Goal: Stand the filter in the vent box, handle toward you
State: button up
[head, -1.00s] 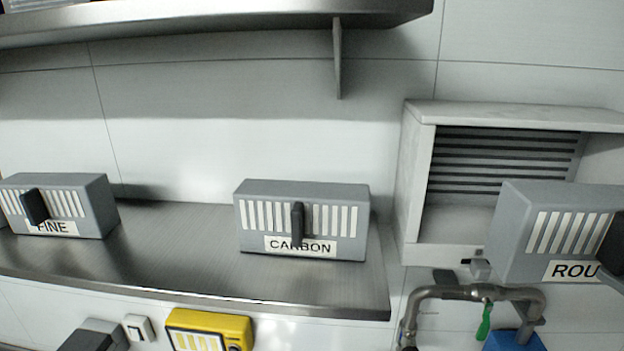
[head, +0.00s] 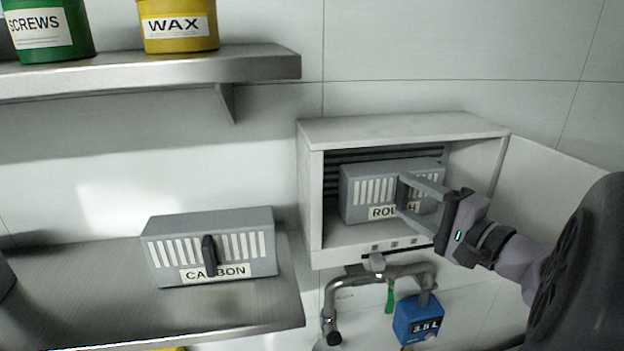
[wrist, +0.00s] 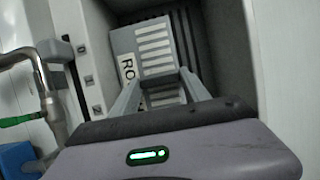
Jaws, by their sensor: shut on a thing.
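The filter is a grey block with white slots and a label that reads as ROUGH, partly covered by my gripper (head: 408,193). The filter (head: 362,190) is upright at the mouth of the open vent box (head: 312,200), its handle side facing out toward me. In the wrist view the filter (wrist: 128,42) lies beyond my fingers, inside the box walls. My gripper is shut on the filter's dark handle, which the fingers mostly hide. I cannot tell whether the filter rests on the box floor.
A CARBON filter (head: 212,250) stands on the steel counter (head: 250,312) at left. Below the box are a bent pipe (head: 335,300), a green tag (head: 390,296) and a blue meter (head: 418,318). An upper shelf (head: 150,75) holds a green tub (head: 50,30) and a yellow tub (head: 180,25).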

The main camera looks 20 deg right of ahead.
jog(key=shift+d, duration=0.15)
jog(key=shift+a+f+b, duration=0.15)
jog(key=shift+a+b, duration=0.05)
jog(key=shift+b, duration=0.15)
jog(key=o, duration=1.6)
jog(key=shift+d, duration=0.1)
jog(key=shift+s+r, duration=0.2)
jog(key=shift+s, duration=0.15)
jog(key=s+d+b, duration=0.1)
jog(key=s+b, duration=0.1)
jog(key=s, duration=0.4)
jog(key=shift+s, duration=0.35)
